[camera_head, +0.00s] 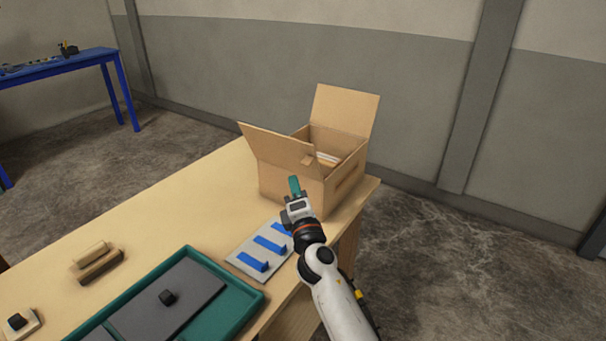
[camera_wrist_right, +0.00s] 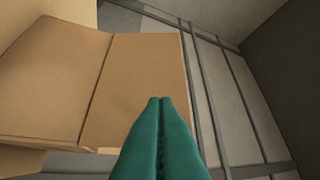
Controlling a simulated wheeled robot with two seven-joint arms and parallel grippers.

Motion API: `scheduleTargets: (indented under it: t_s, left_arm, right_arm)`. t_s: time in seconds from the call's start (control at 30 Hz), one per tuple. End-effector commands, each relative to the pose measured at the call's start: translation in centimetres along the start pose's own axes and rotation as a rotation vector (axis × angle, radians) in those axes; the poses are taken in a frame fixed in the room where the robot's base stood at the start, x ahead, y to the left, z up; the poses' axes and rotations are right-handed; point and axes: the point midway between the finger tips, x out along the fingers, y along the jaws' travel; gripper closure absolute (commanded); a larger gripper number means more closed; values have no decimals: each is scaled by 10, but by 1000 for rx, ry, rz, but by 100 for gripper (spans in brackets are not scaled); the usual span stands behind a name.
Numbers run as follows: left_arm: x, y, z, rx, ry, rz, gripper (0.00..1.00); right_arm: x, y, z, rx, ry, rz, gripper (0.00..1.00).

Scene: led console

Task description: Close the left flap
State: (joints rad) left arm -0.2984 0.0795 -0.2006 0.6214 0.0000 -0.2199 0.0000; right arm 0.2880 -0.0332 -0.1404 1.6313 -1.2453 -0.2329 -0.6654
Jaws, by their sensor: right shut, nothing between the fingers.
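An open cardboard box (camera_head: 290,183) stands on the far end of the wooden table. Its left flap (camera_head: 277,145) sticks up and leans outward to the left. Another flap (camera_head: 344,110) stands raised at the back. Something pale lies inside the box, mostly hidden by the walls. My right gripper (camera_head: 294,186) is shut and empty, in front of the near side of the box; I cannot tell whether it touches. In the right wrist view its teal fingers (camera_wrist_right: 161,105) are pressed together, with a cardboard panel (camera_wrist_right: 140,88) beyond them to the left. My left gripper is not in view.
A grey plate with blue bars (camera_head: 262,248) lies in front of the box. A green tray (camera_head: 250,302) with a dark panel is nearer. Wooden blocks (camera_head: 97,262) lie at the left. The table (camera_head: 190,204) is bare left of the box.

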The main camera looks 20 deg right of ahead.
Motion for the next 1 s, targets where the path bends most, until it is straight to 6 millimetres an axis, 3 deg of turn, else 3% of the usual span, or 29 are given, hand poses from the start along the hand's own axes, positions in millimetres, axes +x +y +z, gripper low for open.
scheduleTargets:
  t_s: [0.03, 0.2, 0.73, 1.0]
  left_arm:
    - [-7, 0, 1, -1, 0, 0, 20]
    - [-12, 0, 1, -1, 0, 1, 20]
    - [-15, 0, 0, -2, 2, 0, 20]
    - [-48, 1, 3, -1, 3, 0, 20]
  right_arm:
    - [7, -3, -10, -4, 4, 2, 100]
    - [18, -1, -21, -3, 2, 1, 100]
    - [21, -1, -25, 2, 2, 5, 100]
    - [28, -12, -32, 51, 2, 55, 100]
